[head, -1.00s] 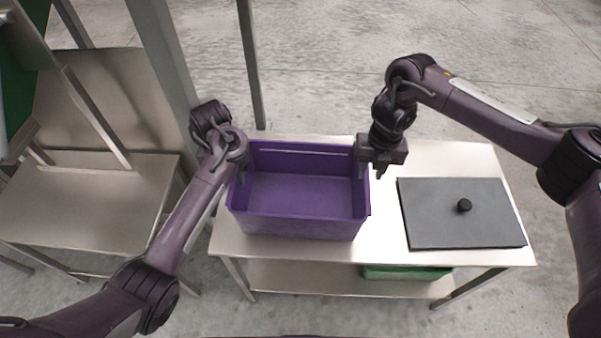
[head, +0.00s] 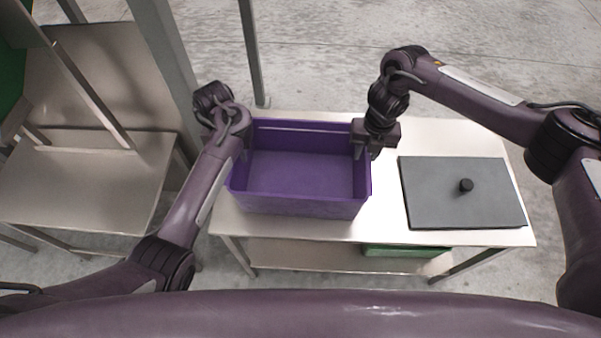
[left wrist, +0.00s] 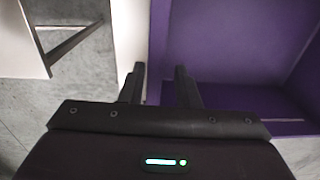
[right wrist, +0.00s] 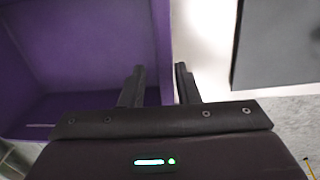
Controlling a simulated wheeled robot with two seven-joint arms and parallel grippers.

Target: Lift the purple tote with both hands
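The purple tote (head: 300,208) stands upright and empty on the light table, seen from above in the head view. Its wall also shows in the left wrist view (left wrist: 215,45) and the right wrist view (right wrist: 110,50). My left gripper (left wrist: 160,72) is at the tote's left wall, one finger outside and one inside, with a gap between them. In the head view its fingers are mostly hidden by my arm. My right gripper (right wrist: 160,72) is open at the right wall, with the wall's edge between its fingers; it also shows in the head view (head: 366,154).
A dark grey flat panel (head: 440,205) with a black knob (head: 466,185) lies right of the tote on the table (head: 385,222). A green object (head: 405,252) is on the lower shelf. A grey post (head: 165,60) and a metal bench (head: 80,185) stand at left.

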